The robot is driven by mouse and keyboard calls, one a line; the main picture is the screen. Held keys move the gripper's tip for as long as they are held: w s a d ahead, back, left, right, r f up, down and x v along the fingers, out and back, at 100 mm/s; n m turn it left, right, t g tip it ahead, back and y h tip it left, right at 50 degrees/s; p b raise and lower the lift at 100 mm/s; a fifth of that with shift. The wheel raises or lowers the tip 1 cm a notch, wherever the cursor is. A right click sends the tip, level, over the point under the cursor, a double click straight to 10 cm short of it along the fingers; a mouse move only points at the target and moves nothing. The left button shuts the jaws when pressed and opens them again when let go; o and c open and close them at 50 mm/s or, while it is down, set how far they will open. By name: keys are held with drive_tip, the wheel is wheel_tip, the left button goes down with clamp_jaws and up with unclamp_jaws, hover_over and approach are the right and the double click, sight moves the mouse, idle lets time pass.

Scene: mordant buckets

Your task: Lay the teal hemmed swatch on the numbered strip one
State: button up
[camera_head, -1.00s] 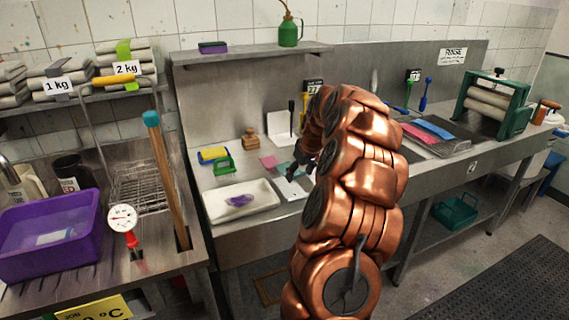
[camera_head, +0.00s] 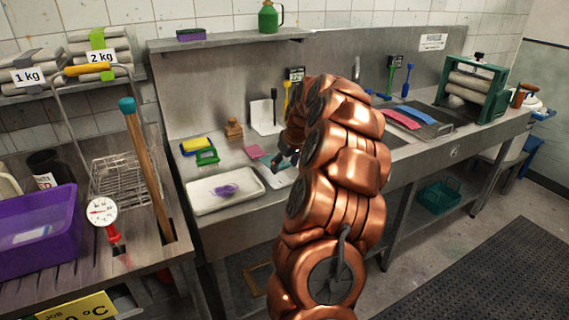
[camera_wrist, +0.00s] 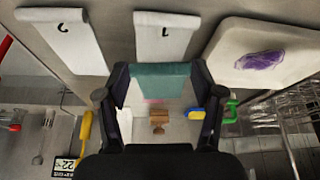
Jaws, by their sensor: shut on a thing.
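My gripper (camera_wrist: 158,88) is shut on the teal hemmed swatch (camera_wrist: 160,76), which spans the gap between the fingers in the wrist view. In the head view my gripper (camera_head: 287,152) is dark and partly hidden behind my arm. A bit of teal swatch (camera_head: 268,159) shows beside it. The strip numbered 1 (camera_wrist: 165,36) is a pale strip just beyond the swatch in the wrist view, and it looks bare. The strip numbered 2 (camera_wrist: 60,38) lies apart from it, also bare. In the head view a pale strip (camera_head: 279,179) shows under the gripper.
A white tray (camera_head: 205,204) with a purple swatch (camera_head: 224,190) stands left of the strips. Behind are a pink swatch (camera_head: 254,152), a green-handled brush (camera_head: 207,157), a yellow-blue sponge (camera_head: 194,146) and a wooden block (camera_head: 234,131). Pink and blue cloths lie on a right-hand tray (camera_head: 440,130).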

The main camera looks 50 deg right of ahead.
sight(282, 182)
drive_tip(key=shift+f+b, duration=1.25)
drive_tip(key=shift+f, duration=1.1)
drive_tip(key=o, duration=0.9)
drive_tip(key=shift+c, duration=0.2)
drive_tip(key=d+v, duration=0.1)
drive_tip(key=v, duration=1.1)
drive_tip(key=shift+a, duration=0.45)
drive_tip(key=shift+a, duration=0.1)
